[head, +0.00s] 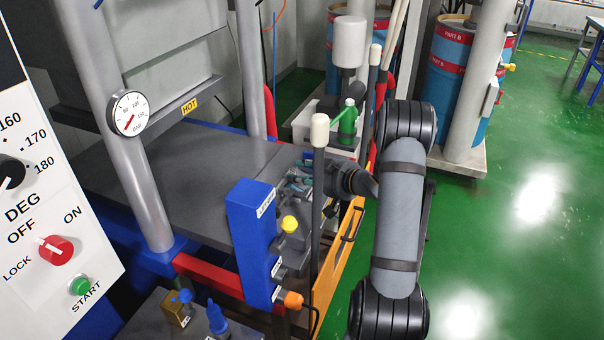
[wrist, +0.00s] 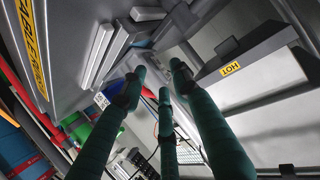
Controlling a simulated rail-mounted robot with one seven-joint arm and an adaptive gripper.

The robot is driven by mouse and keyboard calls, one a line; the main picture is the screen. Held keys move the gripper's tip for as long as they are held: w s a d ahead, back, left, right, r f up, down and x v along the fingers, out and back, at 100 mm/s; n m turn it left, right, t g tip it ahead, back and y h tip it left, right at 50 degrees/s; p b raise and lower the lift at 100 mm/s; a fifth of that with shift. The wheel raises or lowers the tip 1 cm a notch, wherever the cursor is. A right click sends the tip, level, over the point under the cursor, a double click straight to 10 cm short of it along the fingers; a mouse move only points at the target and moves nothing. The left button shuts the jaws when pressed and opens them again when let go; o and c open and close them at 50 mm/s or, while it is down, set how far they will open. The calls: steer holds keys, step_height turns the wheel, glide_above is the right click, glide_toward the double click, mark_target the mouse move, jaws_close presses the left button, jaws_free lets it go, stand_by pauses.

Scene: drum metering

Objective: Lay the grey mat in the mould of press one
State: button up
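My gripper (head: 300,182) is at the right edge of the press, mostly hidden by my dark wrist and a post. In the wrist view its green-sleeved fingers (wrist: 158,78) are spread apart, with nothing visible between the tips. The press (head: 215,165) has a wide, flat dark grey lower bed under a raised upper plate. A yellow HOT label (head: 190,107) is on the upper part and also shows in the wrist view (wrist: 231,68). I cannot make out the grey mat or a separate mould cavity in either view.
A blue upright block (head: 252,235) and a white-capped post (head: 319,150) stand at the press's near right side, beside an orange panel (head: 330,265). A control panel (head: 45,220) fills the left. Blue drums (head: 447,75) stand behind. Green floor is free at right.

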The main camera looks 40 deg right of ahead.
steer(key=shift+r, duration=0.1)
steer(key=shift+r+p, duration=0.35)
steer(key=shift+p, duration=0.05)
steer(key=v, duration=1.2)
steer(key=shift+f+b, duration=0.15)
steer(key=shift+b, duration=0.15)
steer(key=shift+w, duration=0.1)
